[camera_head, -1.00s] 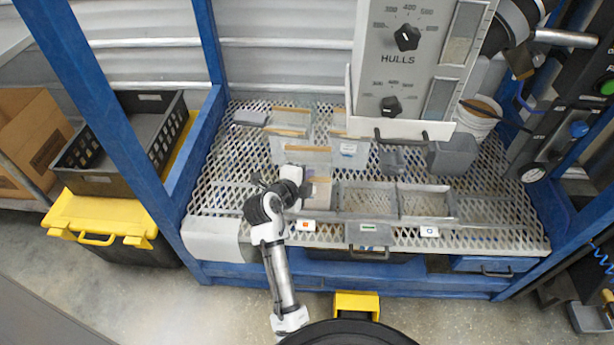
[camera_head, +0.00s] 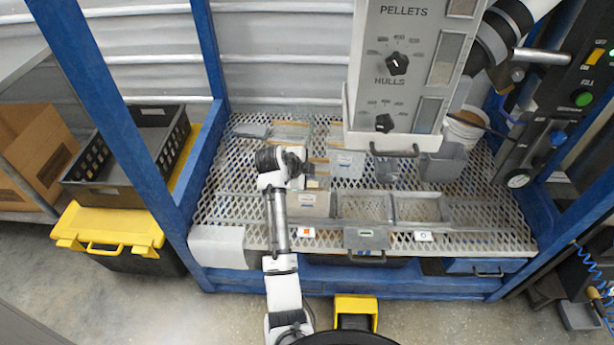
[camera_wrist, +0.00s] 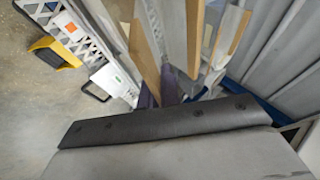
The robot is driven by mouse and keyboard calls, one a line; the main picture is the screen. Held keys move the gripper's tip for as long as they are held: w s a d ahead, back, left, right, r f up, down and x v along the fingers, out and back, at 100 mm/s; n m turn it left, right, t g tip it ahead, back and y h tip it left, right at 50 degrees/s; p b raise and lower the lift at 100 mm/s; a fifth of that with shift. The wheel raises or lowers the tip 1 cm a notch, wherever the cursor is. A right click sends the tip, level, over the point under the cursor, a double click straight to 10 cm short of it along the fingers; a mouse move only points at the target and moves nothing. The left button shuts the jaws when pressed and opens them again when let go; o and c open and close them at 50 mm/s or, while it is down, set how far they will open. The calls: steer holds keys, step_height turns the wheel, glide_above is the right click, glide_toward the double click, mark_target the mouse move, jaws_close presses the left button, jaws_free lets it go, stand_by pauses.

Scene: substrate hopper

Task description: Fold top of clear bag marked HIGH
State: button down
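Several clear bags with tan top strips are on the mesh bench. One clear bag (camera_head: 346,164) with a small label stands behind the compartments, and another (camera_head: 290,131) lies farther back. A bag with a tan, label-like patch (camera_head: 308,201) sits in the left front compartment. No HIGH marking is legible, so I cannot tell which bag carries it. My gripper (camera_head: 302,168) is above the bench, behind the left compartment, overlapping the bags in the picture. In the wrist view, tan-edged bags (camera_wrist: 146,58) are close to it. Its fingertips are not clear.
Two more front compartments (camera_head: 363,206) (camera_head: 418,208) look empty. A grey dial panel marked HULLS (camera_head: 395,85) overhangs the back right. Blue posts (camera_head: 107,110) frame the bench. A white bucket (camera_head: 466,127) and grey bins (camera_head: 445,160) stand at right.

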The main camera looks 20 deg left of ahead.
steer(key=shift+w+a+f+n+g+h+p, duration=0.1)
steer(key=shift+w+a+n+g+h+p, duration=0.15)
steer(key=shift+w+g, duration=0.65)
steer(key=shift+w+a+n+g+h+p, duration=0.2)
steer(key=shift+w+g, duration=0.45)
steer(key=shift+g, duration=0.35)
steer(key=c, duration=1.6)
jaws_free()
steer(key=shift+s, duration=0.1)
